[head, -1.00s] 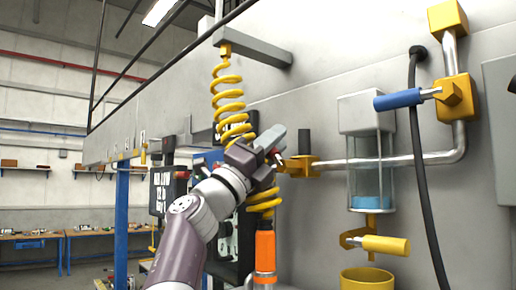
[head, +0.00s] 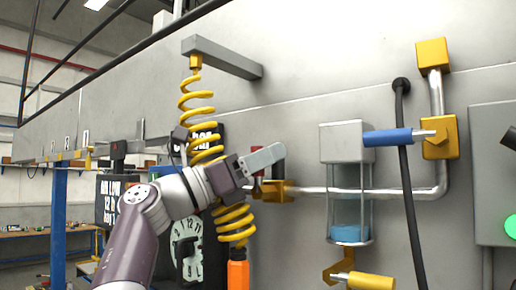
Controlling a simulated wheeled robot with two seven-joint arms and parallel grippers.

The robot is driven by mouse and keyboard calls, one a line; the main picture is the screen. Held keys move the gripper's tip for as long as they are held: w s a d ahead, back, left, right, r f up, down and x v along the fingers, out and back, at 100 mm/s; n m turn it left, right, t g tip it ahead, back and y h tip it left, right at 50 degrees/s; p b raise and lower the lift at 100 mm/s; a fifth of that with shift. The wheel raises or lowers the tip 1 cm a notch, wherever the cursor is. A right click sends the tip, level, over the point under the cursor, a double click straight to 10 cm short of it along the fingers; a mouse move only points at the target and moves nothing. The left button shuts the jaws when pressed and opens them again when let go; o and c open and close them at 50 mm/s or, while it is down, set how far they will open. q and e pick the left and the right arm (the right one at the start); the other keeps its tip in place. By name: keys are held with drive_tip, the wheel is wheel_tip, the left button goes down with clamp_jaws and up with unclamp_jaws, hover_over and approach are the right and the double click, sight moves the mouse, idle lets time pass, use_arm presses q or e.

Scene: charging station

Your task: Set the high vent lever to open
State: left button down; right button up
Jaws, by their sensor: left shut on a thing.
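My left gripper (head: 262,160) reaches in from the left to a yellow valve block (head: 288,190) at the left end of the silver pipe. It is shut at this valve's lever, and its fingers hide most of the handle. A small dark red part (head: 272,190) shows just below the fingers, against the block. A second lever, with a blue grip (head: 387,137), points left from a yellow valve (head: 440,138) higher on the pipe, apart from the gripper. No label shows which one is the high vent lever. My right gripper is not in view.
A yellow coiled hose (head: 233,222) hangs close around my left wrist from a grey bracket (head: 222,57). A sight glass with blue liquid (head: 347,212) stands right of the gripper. A yellow-handled lever (head: 370,281) sits below it. A black cable (head: 406,170) hangs farther right.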

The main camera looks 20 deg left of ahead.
use_arm(q)
drive_tip(key=shift+s+d+r+m+g, duration=0.2)
drive_tip(key=shift+m+g, duration=0.2)
drive_tip(key=shift+m, duration=0.2)
drive_tip(key=c, duration=1.1)
unclamp_jaws()
drive_tip(key=shift+c, duration=0.2)
drive_tip(key=shift+o, duration=0.7)
drive_tip(key=shift+w+f, duration=0.1)
drive_tip(key=shift+d, duration=0.15)
drive_tip(key=shift+f, duration=0.1)
drive_tip(key=b+v, duration=0.5)
drive_tip(key=v, duration=0.7)
drive_tip(key=shift+a+f, duration=0.2)
